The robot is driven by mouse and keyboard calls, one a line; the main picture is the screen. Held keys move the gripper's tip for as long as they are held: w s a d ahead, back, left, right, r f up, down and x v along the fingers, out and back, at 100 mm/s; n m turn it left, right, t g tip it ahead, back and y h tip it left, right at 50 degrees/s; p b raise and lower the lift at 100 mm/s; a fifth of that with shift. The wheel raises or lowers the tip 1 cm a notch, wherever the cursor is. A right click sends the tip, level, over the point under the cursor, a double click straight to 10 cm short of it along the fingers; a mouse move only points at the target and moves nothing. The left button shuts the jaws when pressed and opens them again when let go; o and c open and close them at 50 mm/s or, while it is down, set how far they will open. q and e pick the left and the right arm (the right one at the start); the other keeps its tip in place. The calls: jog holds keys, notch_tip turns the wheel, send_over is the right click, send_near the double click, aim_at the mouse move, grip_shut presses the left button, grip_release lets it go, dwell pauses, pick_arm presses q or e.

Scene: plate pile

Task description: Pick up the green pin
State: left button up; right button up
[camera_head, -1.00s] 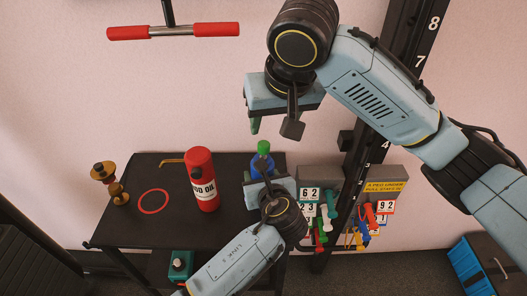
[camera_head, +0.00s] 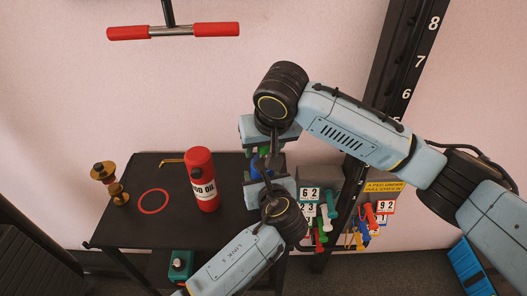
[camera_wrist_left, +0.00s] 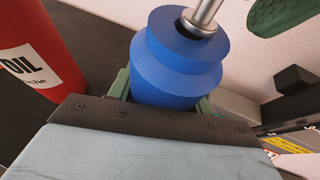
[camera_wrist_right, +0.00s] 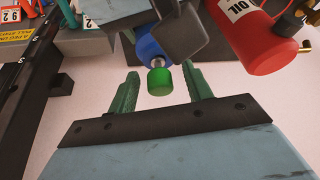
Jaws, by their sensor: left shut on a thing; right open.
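The green pin (camera_wrist_right: 160,82) has a short green cylindrical head on a metal shaft that sits in a blue stepped body (camera_wrist_left: 178,62). The shaft also shows in the left wrist view (camera_wrist_left: 203,14), its head out of frame. My left gripper (camera_wrist_left: 160,92) is shut on the blue body, with green fingers on either side of it. My right gripper (camera_wrist_right: 161,76) is open, with its two green fingers on either side of the green head and a gap on each side. In the head view, my right gripper (camera_head: 264,148) is just above my left one and largely hides the pin.
A red oil bottle (camera_head: 202,180) stands on the black table (camera_head: 160,226), left of the grippers. Racks with coloured handles (camera_head: 320,212) and a black numbered post (camera_head: 398,70) are at the right.

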pick_arm(q)
jog(key=shift+f, duration=0.1)
pick_arm(e)
jog(key=shift+c, duration=0.4)
jog(key=c, duration=1)
jog(key=shift+r, duration=0.15)
notch_tip(320, 180, up, 10)
jog(key=shift+f, duration=0.1)
pick_arm(q)
jog(key=o, duration=1.3)
jog(key=shift+c, duration=0.2)
